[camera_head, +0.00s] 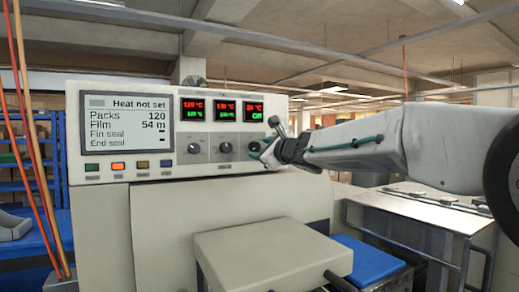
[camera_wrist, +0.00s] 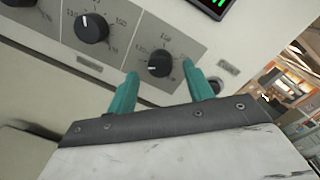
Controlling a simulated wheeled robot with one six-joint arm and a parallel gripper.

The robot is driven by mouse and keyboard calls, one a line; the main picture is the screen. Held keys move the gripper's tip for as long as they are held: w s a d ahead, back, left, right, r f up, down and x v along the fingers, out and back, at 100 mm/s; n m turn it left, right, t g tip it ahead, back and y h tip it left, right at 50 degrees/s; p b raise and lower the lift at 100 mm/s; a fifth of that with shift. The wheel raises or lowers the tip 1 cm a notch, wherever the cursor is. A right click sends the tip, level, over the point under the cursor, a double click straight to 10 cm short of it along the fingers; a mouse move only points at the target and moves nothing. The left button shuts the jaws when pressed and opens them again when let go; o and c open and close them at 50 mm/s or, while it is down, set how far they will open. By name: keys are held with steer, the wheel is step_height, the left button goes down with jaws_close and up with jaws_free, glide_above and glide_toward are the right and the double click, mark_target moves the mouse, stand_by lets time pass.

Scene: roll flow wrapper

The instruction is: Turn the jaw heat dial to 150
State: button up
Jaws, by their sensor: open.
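The machine's panel has a row of three black dials. The right-hand dial (camera_head: 255,146) is close to my gripper (camera_head: 263,155); its name label is too small to read, so I cannot confirm it is the jaw heat dial. In the wrist view this dial (camera_wrist: 159,63) has a white mark toward its lower left and small scale numbers around it. My gripper (camera_wrist: 160,91) is open, its green fingers apart below and on either side of the dial, with no grip on it. The display above (camera_head: 254,111) shows a red reading over a green "Off".
The middle dial (camera_head: 226,148) and left dial (camera_head: 194,149) are close by on the same panel. The status screen (camera_head: 127,125) reads "Heat not set". A pale box-shaped cover (camera_head: 270,250) juts out below the panel.

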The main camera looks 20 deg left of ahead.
steer(key=shift+x, duration=0.85)
steer(key=c, duration=1)
steer(key=shift+o, duration=0.2)
